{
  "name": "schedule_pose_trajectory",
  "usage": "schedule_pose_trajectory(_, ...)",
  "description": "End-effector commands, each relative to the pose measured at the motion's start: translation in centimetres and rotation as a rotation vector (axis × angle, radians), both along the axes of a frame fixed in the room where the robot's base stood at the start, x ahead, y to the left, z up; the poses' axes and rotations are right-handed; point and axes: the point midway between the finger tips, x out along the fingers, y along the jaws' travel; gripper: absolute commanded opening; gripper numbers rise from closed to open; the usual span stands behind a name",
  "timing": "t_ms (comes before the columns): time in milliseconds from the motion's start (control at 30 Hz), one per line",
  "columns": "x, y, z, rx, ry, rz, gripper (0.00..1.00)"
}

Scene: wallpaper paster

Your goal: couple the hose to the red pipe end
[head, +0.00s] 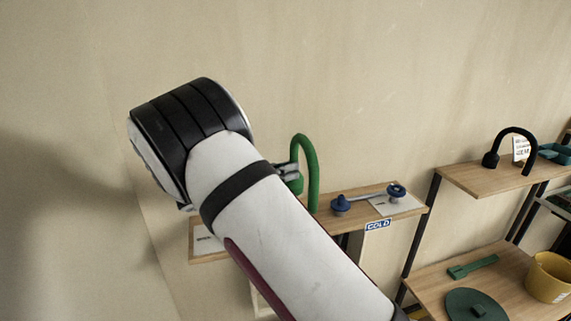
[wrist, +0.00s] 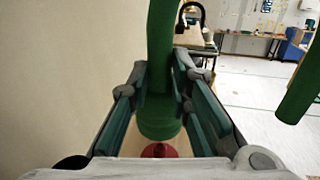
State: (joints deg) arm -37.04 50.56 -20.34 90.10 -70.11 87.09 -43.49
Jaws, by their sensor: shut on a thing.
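The green hose (head: 311,170) is bent in an arch beyond my arm in the head view. My gripper (head: 290,175) is shut on one end of it. In the wrist view the wide collar (wrist: 158,118) of the hose (wrist: 160,45) sits between the finger pads of my gripper (wrist: 160,95). The red pipe end (wrist: 158,151) shows just beyond the collar, partly covered by it. I cannot tell whether they touch. The hose's other end (wrist: 297,95) hangs free at the right. My arm hides the red pipe end in the head view.
A wooden shelf with a COLD label (head: 377,224) bears blue fittings (head: 340,205) close to the hose. A black hose (head: 517,133) stands on another shelf at right. A yellow bucket (head: 547,277) and green items stand lower right. The wall is close at left.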

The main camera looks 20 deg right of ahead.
Motion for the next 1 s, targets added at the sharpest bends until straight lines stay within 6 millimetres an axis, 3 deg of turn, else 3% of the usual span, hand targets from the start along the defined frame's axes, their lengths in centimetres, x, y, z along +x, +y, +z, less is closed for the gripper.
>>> schedule_pose_trajectory(400,0.0,0.0,-3.2,0.0,0.0,0.0,0.0)
schedule_pose_trajectory(1000,0.0,0.0,-3.3,-0.001,-0.001,0.0,0.0)
